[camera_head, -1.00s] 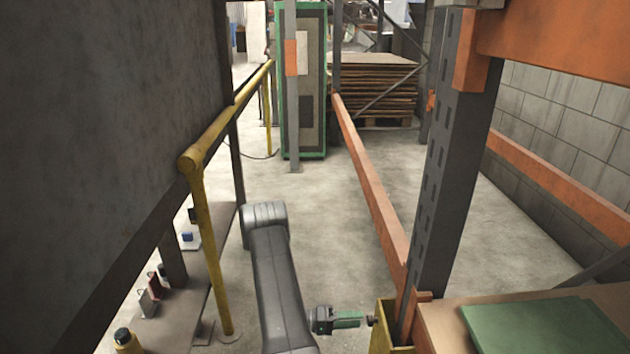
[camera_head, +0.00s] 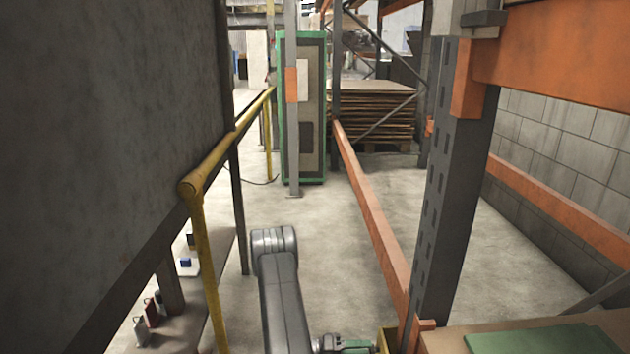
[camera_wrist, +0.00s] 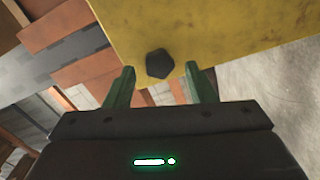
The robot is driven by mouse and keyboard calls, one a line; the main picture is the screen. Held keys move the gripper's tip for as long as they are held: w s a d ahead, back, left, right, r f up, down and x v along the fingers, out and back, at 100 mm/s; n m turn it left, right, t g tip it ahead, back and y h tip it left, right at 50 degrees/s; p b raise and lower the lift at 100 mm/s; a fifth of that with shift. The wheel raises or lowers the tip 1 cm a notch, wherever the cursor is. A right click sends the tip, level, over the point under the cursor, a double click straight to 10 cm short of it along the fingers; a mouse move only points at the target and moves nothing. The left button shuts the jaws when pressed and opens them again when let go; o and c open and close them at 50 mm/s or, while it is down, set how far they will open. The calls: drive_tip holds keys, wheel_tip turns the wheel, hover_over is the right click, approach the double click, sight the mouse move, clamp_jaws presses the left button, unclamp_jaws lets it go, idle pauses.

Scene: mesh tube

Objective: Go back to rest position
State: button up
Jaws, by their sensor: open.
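My gripper (camera_wrist: 160,88) is open in the wrist view, its two green fingers apart. Between and beyond the fingertips shows a dark bolt-like knob (camera_wrist: 159,63) on a yellow panel (camera_wrist: 230,30). I cannot tell how far it is from the fingers. In the head view my grey arm comes up from the bottom middle, and my gripper (camera_head: 360,346) shows at the bottom edge, partly cut off. It points right at the yellow guard (camera_head: 388,338) at the foot of the rack upright.
A dark rack upright (camera_head: 452,190) with an orange beam (camera_head: 370,215) stands right of my arm. A yellow rail (camera_head: 207,255) and a grey panel (camera_head: 110,130) stand to the left. A green-edged cabinet (camera_head: 303,105) is ahead. Bare floor (camera_head: 320,240) lies between.

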drive_tip(key=a+p, duration=0.3)
drive_tip(key=a, duration=1)
drive_tip(key=d+b, duration=0.3)
drive_tip(key=d, duration=1.1)
drive_tip(key=shift+d+f+b, duration=0.1)
drive_tip(key=shift+d+b, duration=0.05)
drive_tip(key=shift+b, duration=0.25)
drive_tip(key=n, duration=0.8)
drive_tip(key=shift+d+n, duration=0.15)
drive_tip(key=shift+n, duration=0.25)
drive_tip(key=n, duration=0.4)
drive_tip(key=shift+f+n, duration=0.1)
drive_tip(key=shift+n, duration=0.2)
drive_tip(key=shift+s+n, duration=0.1)
drive_tip(key=shift+n, duration=1.8)
